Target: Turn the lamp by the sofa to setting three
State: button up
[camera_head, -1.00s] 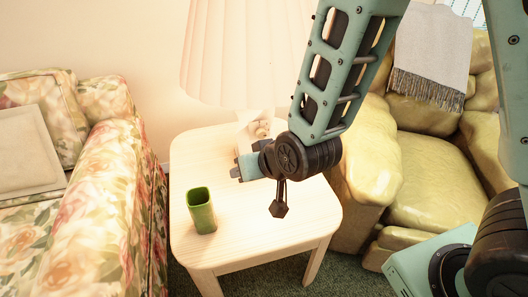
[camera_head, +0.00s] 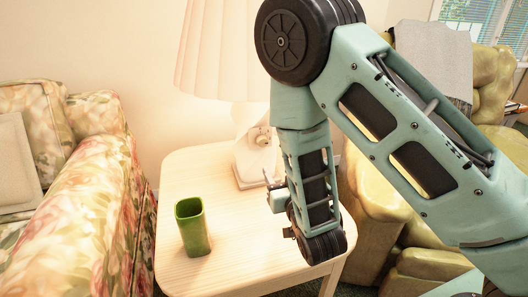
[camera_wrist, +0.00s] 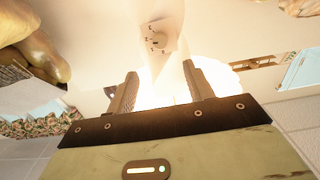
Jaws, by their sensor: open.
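The lamp's pleated cream shade (camera_head: 225,50) and pale base (camera_head: 258,165) stand at the back of a light wooden side table (camera_head: 235,265) beside the floral sofa (camera_head: 85,215). A small round dial (camera_head: 262,138) is on the lamp's upper base. In the wrist view the dial (camera_wrist: 158,38) shows with small dark marks, its setting unreadable. My gripper (camera_wrist: 160,69) is open and empty, with the dial ahead of its fingertips and apart from them. In the head view, my arm hides most of the gripper, low in front of the lamp base.
A green cup (camera_head: 193,228) stands upright on the table, left of my arm. A yellow armchair (camera_head: 375,190) with a grey throw (camera_head: 434,60) is at right. The table's left and front top is mostly clear.

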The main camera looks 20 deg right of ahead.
aim_at(263, 144)
jog(key=w+b, duration=0.1)
jog(key=b, duration=0.3)
jog(key=w+b, duration=0.1)
jog(key=b, duration=0.4)
jog(key=shift+w+f, duration=0.3)
jog(key=shift+w, duration=0.1)
jog(key=w, duration=1.1)
jog(key=shift+w+r+b, duration=0.25)
jog(key=shift+w+b, duration=0.05)
jog(key=c, duration=1)
